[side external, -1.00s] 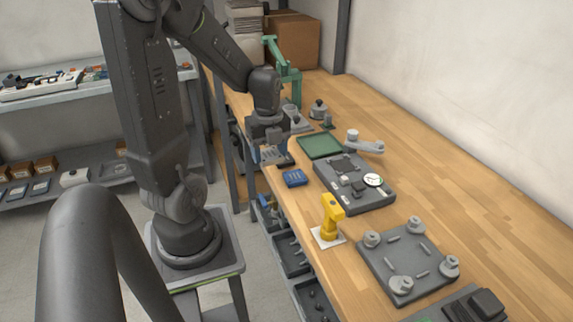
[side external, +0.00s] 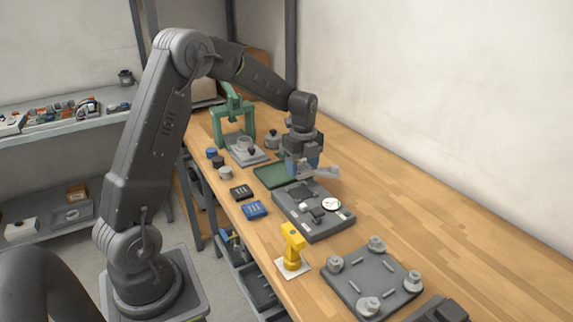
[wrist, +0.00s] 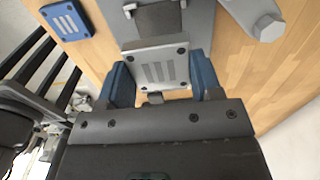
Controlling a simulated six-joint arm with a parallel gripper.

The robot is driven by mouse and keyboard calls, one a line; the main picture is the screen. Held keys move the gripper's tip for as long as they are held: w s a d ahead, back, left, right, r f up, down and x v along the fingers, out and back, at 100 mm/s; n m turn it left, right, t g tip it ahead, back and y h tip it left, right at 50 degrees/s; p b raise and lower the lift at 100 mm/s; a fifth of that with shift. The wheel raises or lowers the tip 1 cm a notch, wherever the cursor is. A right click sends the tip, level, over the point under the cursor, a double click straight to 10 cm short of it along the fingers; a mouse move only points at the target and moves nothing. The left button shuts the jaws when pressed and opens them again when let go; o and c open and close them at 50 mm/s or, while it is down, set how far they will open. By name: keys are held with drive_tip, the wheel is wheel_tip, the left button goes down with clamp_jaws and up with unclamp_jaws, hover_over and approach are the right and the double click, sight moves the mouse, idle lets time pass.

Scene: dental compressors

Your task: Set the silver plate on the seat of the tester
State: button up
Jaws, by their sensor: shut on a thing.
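The silver plate (wrist: 157,68), square with slots and corner holes, is between the blue fingers of my gripper (wrist: 163,85) in the wrist view. My gripper is shut on it. In the side view my gripper (side external: 303,166) is over the far end of the tester (side external: 318,225), a grey block with a round dial, and the plate is hard to make out. In the wrist view the tester (wrist: 198,30) lies beyond the plate, with a dark block (wrist: 158,20) between small pale brackets. The plate's far edge overlaps this area; I cannot tell whether it touches.
A blue plate (side external: 255,209) and a black plate (side external: 241,192) lie left of the tester. A grey lever arm (side external: 320,172) is close to my gripper. A green tray (side external: 268,176), a yellow device (side external: 292,248) and a grey fixture (side external: 350,285) are nearby. The bench's right side is clear.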

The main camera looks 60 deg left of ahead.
sight(301, 193)
drive_tip(key=shift+f, duration=2.35)
drive_tip(key=shift+f, duration=1.05)
idle(0.7)
drive_tip(key=o, duration=1.3)
drive_tip(key=shift+r, duration=3.5)
